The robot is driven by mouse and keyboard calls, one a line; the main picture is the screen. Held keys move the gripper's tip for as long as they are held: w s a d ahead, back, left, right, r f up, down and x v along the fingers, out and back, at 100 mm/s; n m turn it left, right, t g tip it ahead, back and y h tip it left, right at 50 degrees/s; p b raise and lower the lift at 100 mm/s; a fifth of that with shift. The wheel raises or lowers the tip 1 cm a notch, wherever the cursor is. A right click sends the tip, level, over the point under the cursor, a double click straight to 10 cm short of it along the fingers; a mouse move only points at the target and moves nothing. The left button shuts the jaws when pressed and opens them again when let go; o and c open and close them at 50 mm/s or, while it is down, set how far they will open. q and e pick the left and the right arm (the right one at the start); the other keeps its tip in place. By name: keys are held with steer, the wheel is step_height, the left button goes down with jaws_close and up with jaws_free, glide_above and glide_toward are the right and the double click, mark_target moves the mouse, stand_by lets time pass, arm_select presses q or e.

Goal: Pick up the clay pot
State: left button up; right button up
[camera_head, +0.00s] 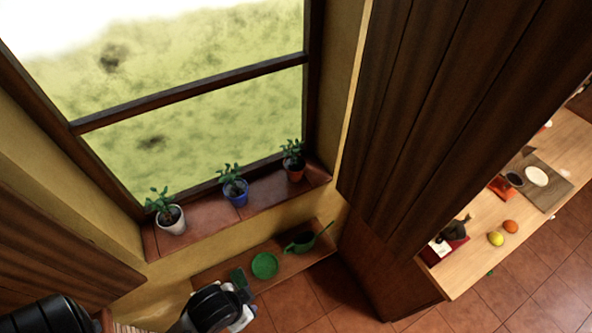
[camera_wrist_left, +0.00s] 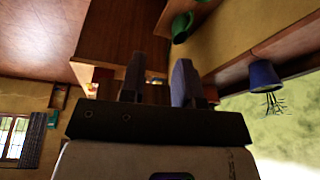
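The clay pot (camera_head: 295,173) is orange-brown and holds a small green plant. It stands upright at the right end of the window sill in the head view. My right gripper is not in view.
A blue pot (camera_head: 236,193) and a white pot (camera_head: 172,220) with plants share the sill (camera_head: 208,213). A tall wooden cabinet (camera_head: 420,110) stands right of the window.

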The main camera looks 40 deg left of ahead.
arm_select(q)
steer(key=o, duration=1.3)
steer(key=shift+d, duration=0.2)
steer(key=shift+a, duration=0.1)
